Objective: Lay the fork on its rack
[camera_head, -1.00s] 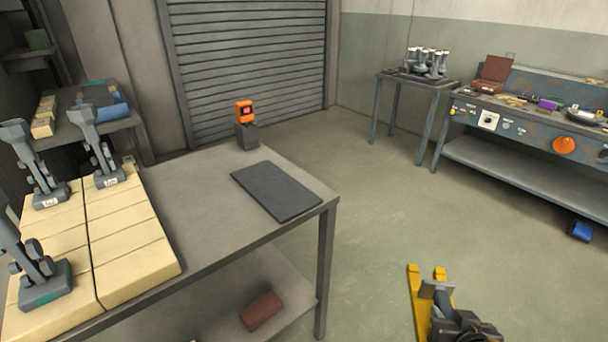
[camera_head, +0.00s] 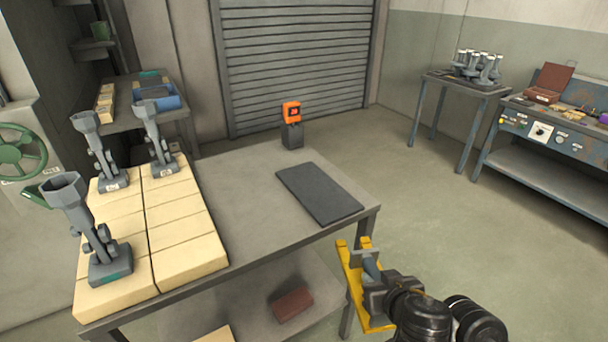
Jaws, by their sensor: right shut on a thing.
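The fork (camera_head: 353,283) is a yellow piece with two short prong ends at its top, low in the middle of the head view. My right gripper (camera_head: 371,270) comes in from the lower right and is shut on it. The gripper and arm hide part of the fork. The fork is near the front right corner of the grey table (camera_head: 235,185); the height gap between them is hard to tell. I cannot make out which thing is the fork's rack. My left gripper is not in view.
A dark mat (camera_head: 318,193) lies on the table, with an orange device (camera_head: 291,112) behind it. Cream blocks (camera_head: 190,253) at left carry several grey shell-like stands (camera_head: 110,262). A reddish brick (camera_head: 291,305) lies on the lower shelf. Open floor lies to the right.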

